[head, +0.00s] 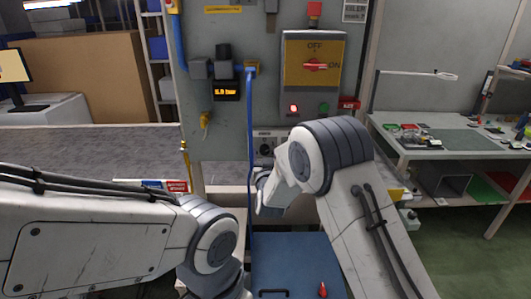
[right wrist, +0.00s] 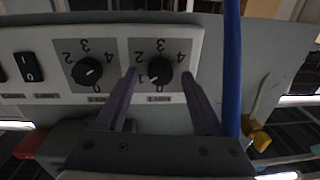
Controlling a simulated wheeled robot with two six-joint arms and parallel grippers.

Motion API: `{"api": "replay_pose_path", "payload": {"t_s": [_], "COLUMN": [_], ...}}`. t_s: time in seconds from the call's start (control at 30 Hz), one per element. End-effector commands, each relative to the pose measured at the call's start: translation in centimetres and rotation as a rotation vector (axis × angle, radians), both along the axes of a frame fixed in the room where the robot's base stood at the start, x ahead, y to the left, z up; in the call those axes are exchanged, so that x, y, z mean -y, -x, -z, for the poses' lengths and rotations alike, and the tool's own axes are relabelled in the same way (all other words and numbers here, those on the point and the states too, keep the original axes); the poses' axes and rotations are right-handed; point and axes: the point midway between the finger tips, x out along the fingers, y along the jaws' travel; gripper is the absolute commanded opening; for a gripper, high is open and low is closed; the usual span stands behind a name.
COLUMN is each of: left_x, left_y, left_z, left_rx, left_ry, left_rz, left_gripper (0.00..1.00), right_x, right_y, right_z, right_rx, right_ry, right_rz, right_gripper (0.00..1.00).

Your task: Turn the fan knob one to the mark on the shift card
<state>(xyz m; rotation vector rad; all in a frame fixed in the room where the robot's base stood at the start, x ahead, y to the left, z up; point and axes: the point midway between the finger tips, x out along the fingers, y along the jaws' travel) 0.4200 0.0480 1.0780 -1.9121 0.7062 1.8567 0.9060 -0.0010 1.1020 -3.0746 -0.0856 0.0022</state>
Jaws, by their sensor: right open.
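In the right wrist view, which is upside down, a pale panel (right wrist: 115,45) carries two black dials with printed numbers. One black knob (right wrist: 158,70) lies between the fingertips of my right gripper (right wrist: 160,73). The fingers are open, one on each side; I cannot tell whether they touch it. Its white mark points toward the lower left, near the 1. The second knob (right wrist: 87,71) is beside it, outside the fingers. The labels are too small to read surely. In the head view my right gripper (head: 262,187) is partly hidden. I cannot pick out the shift card with certainty.
A blue hose (head: 250,120) hangs beside the knob panel; it also passes close to the right finger in the wrist view (right wrist: 232,60). A black rocker switch (right wrist: 28,66) is on the same panel. Above is a yellow plate with a red ON/OFF switch (head: 316,65).

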Motion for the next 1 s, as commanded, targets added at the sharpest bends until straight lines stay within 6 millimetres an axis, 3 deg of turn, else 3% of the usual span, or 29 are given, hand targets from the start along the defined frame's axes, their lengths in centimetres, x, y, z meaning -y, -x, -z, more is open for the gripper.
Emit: {"api": "replay_pose_path", "payload": {"t_s": [0.23, 0.27, 0.4, 0.43, 0.77, 1.0], "left_x": [0.0, 0.0, 0.0, 0.0, 0.0, 0.0], "left_y": [0.0, 0.0, 0.0, 0.0, 0.0, 0.0], "left_z": [0.0, 0.0, 0.0, 0.0, 0.9, 3.8], "left_rx": [0.000, 0.000, 0.000, 0.000, 0.000, 0.000], "left_ry": [0.000, 0.000, 0.000, 0.000, 0.000, 0.000], "left_rz": [0.000, 0.000, 0.000, 0.000, 0.000, 0.000], "left_gripper": [0.50, 0.50, 0.50, 0.50, 0.50, 0.50], "right_x": [0.0, 0.0, 0.0, 0.0, 0.0, 0.0], "right_y": [-0.1, -0.1, -0.1, -0.1, -0.1, -0.1], "right_z": [0.1, 0.1, 0.0, 0.0, 0.3, 0.6], "right_rx": [-0.001, -0.001, -0.001, -0.001, 0.001, 0.004], "right_ry": [0.001, 0.001, 0.000, 0.000, -0.032, -0.162], "right_rz": [0.000, 0.000, -0.001, -0.001, -0.001, -0.001], "right_gripper": [0.70, 0.62, 0.09, 0.00, 0.00, 0.00]}}
